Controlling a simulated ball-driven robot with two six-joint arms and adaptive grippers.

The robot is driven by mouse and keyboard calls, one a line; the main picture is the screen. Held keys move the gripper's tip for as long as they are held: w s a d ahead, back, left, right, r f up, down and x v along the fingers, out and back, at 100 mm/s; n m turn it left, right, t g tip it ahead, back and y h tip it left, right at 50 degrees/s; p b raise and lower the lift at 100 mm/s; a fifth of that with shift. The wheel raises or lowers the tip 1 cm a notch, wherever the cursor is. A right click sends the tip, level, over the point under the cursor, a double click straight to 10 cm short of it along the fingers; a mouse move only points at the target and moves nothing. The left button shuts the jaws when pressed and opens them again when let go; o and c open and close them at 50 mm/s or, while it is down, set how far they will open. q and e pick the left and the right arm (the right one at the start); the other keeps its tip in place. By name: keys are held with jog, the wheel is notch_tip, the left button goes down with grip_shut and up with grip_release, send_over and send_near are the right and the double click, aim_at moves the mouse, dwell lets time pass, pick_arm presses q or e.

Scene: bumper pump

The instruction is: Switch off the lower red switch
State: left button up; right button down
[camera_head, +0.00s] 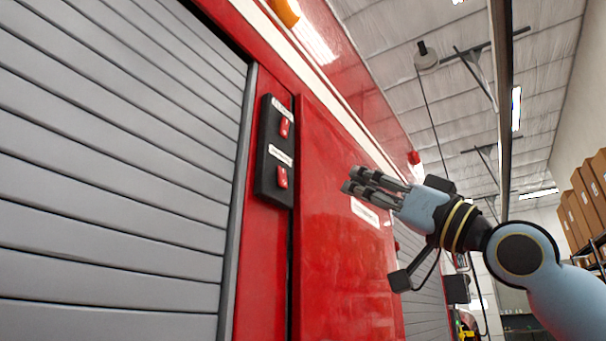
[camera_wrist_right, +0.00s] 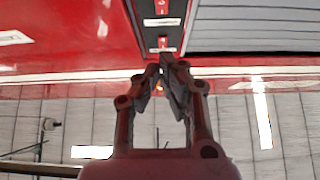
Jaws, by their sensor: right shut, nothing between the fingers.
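A black switch panel (camera_head: 264,160) with two red rocker switches is mounted on the red truck body. The lower red switch (camera_head: 282,177) sits below a white label, and the upper red switch (camera_head: 284,127) is above it. My right gripper (camera_head: 350,181) is to the right of the panel, apart from it, with its fingers together and empty. The right wrist view appears upside down: the lower switch (camera_wrist_right: 162,7) is at the top edge, the upper switch (camera_wrist_right: 163,42) just above the fingertips (camera_wrist_right: 165,62). I cannot tell the switches' positions. My left gripper is not in view.
A grey roller shutter (camera_head: 110,170) is left of the panel. A red body panel (camera_head: 335,240) with a white label is on the right, behind my gripper. Shelves with cardboard boxes (camera_head: 580,200) stand at the far right. The space before the switch panel is clear.

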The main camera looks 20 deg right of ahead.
aim_at(284, 169)
jog(key=shift+w+a+r+p, duration=0.7)
jog(key=shift+w+a, duration=0.4)
jog(key=shift+w, duration=0.3)
jog(key=shift+w+a+r+p, duration=0.65)
jog(key=shift+w+a, duration=0.5)
jog(key=shift+w, duration=0.2)
jog(key=shift+w+a+r+p, duration=0.65)
jog(key=shift+w+a, duration=0.45)
jog(key=shift+w, duration=0.3)
